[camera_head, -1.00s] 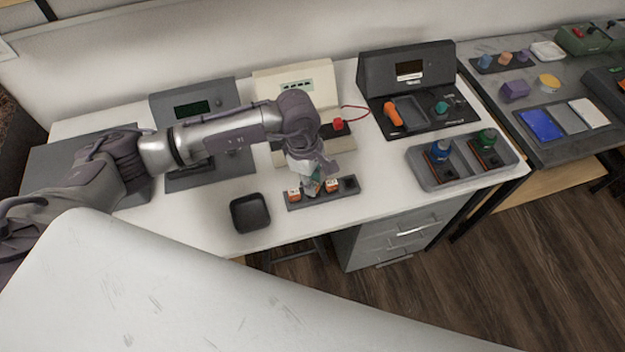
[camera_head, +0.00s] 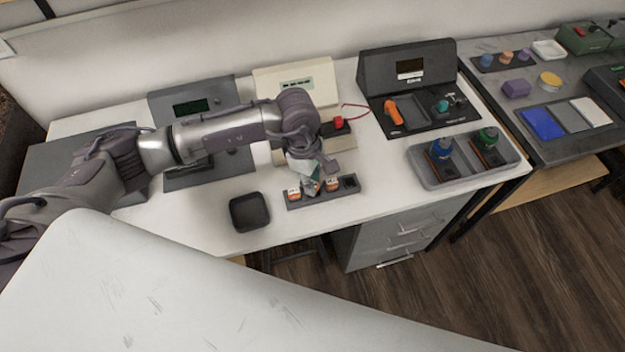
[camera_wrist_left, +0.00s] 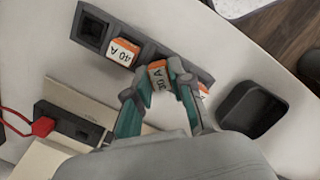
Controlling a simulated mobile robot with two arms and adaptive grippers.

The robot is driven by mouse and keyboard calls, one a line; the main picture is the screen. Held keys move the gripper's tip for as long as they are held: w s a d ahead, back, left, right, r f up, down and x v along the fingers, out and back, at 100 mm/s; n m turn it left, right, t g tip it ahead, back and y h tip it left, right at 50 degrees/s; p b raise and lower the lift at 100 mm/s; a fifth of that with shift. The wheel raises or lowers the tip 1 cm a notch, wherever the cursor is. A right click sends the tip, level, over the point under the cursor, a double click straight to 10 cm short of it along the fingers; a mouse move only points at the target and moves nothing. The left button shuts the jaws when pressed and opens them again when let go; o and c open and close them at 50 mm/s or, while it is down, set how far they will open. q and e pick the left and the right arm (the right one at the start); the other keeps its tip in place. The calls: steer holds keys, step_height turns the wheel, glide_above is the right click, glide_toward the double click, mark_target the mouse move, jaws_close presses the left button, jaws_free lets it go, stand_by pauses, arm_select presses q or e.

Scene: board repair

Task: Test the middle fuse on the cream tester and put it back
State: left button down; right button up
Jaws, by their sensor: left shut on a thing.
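A dark fuse rack (camera_head: 322,193) lies near the front of the white table. My left gripper (camera_head: 311,184) points down at its middle. In the left wrist view, its teal fingers (camera_wrist_left: 158,98) are shut on the middle fuse (camera_wrist_left: 158,74), which is orange and white with a partly visible label. I cannot tell whether this fuse is fully seated. An orange fuse marked 40 A (camera_wrist_left: 122,51) sits on one side; another orange fuse (camera_head: 293,193) sits on the other. The rack's end socket (camera_wrist_left: 92,29) is empty. The cream tester (camera_head: 296,82) stands behind, partly hidden by my arm.
A red plug (camera_head: 338,122) with a red lead sits on the tester's front. A small black bin (camera_head: 249,212) stands left of the rack. A grey tray (camera_head: 462,178) with blue and green items is at right. A dark grey instrument (camera_head: 192,108) is at back left.

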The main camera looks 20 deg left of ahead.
stand_by(0.6)
arm_select(q)
steer(key=shift+f+b, duration=0.5)
steer(key=shift+b, duration=0.05)
stand_by(0.4)
steer(key=c, duration=0.7)
jaws_free()
steer(key=shift+o, duration=0.2)
steer(key=shift+r, duration=0.3)
steer(key=shift+r+p, duration=0.6)
steer(key=shift+r, duration=0.55)
steer(key=shift+r, duration=0.2)
